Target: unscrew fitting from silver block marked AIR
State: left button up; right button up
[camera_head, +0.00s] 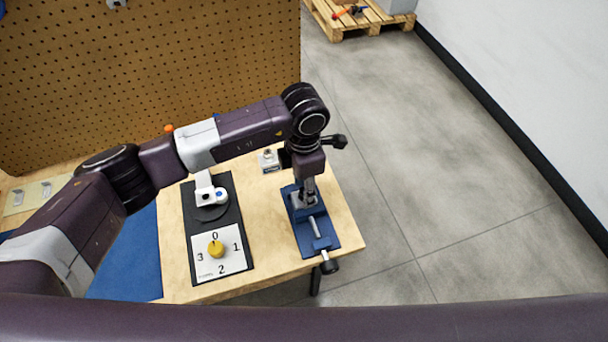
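My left arm comes in from the left and bends down over the blue vise (322,243) near the table's right edge. My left gripper (308,190) points down at the vise jaws. Its fingers are small and partly hidden, so I cannot tell if they are open or shut, or touching anything. A small silver block (269,166) with a round fitting (268,154) on top stands behind the vise, left of my wrist. No AIR mark is readable on it. Whether another block sits in the vise jaws is hidden by the gripper. My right gripper is not in view.
A black plate (231,190) carries a white bracket (206,192) and a 0-3 dial card with a yellow knob (215,249). A blue mat (135,262) lies left. A pegboard (150,70) stands behind the wooden table (275,220). Open floor lies right.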

pick_arm(q)
jog(key=shift+f, duration=0.65)
grip_shut()
jog(key=n, duration=0.4)
jog(key=shift+s, duration=0.1)
dwell(0.4)
jog(key=shift+n+p, duration=0.35)
jog(key=shift+n, duration=1.75)
